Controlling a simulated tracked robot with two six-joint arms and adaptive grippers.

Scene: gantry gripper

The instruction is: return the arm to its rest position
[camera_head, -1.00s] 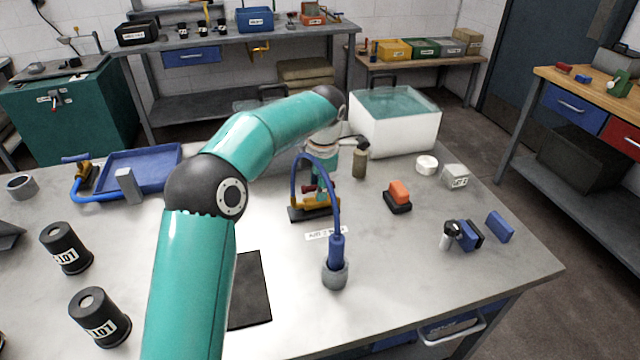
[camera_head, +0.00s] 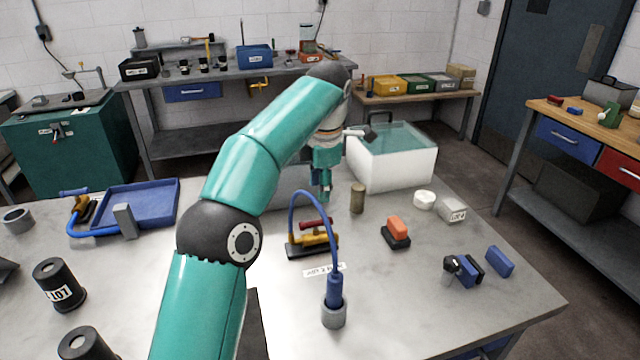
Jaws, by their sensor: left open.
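My left arm comes in from the lower left and arches over the metal table (camera_head: 420,315). Its gripper (camera_head: 326,190) hangs down at the middle of the table, behind a brass and red valve (camera_head: 315,238) with a curved blue hose (camera_head: 333,225). The gripper is small in the picture and I see nothing held in it. Its fingertips seem to be above the table top, partly near the valve's handle. My right arm does not show.
A white tank of liquid (camera_head: 395,165) stands behind and right of the gripper, with a brown cylinder (camera_head: 357,198) nearby. An orange and black block (camera_head: 397,232) lies to the right. A blue tray (camera_head: 150,207) and black LOT canisters (camera_head: 60,285) are at left.

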